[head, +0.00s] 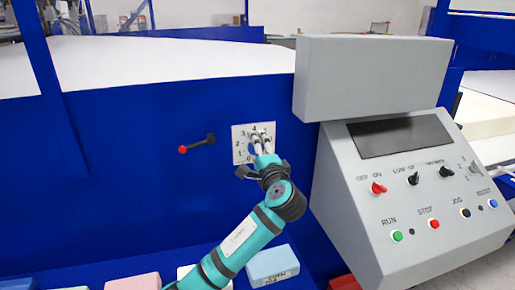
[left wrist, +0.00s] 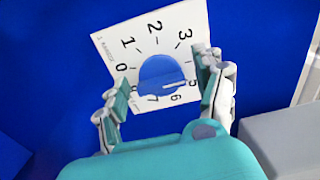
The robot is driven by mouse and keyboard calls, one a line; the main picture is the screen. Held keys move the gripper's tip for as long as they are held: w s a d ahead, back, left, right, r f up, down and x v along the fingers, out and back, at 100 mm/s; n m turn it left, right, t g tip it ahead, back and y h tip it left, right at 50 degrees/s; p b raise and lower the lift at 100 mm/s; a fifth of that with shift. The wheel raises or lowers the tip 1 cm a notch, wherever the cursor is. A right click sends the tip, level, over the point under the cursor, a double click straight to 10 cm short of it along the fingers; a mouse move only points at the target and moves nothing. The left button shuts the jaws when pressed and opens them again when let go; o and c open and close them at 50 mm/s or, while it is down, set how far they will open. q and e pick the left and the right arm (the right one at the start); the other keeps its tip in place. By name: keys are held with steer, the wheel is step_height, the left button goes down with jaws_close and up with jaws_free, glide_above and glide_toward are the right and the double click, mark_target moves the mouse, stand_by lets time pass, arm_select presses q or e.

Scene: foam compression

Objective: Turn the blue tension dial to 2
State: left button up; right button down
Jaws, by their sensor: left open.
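The blue tension dial (left wrist: 160,74) is round and sits on a white numbered plate (left wrist: 140,42) in the left wrist view. A pale line on the dial points to the right side of the plate, roughly toward the 5, away from the 2 at the top. My left gripper (left wrist: 160,98) is open, with one finger on each side of the dial; I cannot tell whether they touch it. In the head view the plate (head: 239,146) is on the blue machine wall, and my left gripper (head: 261,141) covers much of it. My right gripper is not in view.
A grey control console (head: 405,195) with switches and buttons stands right of the plate. A black lever with a red knob (head: 183,150) sticks out left of it. Coloured foam blocks, including a light blue one (head: 273,266), lie below the arm.

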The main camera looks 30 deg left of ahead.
arm_select(q)
steer(key=c, duration=1.2)
steer(key=n+b, duration=0.2)
steer(key=shift+f+b, duration=0.25)
steer(key=shift+b, duration=0.05)
steer(key=n+b, duration=0.4)
steer(key=shift+n, duration=0.3)
steer(key=n+b, duration=0.4)
steer(key=n, duration=0.1)
steer(key=shift+r+n+b, duration=0.15)
steer(key=shift+n+b, duration=1.15)
steer(key=shift+n, duration=0.7)
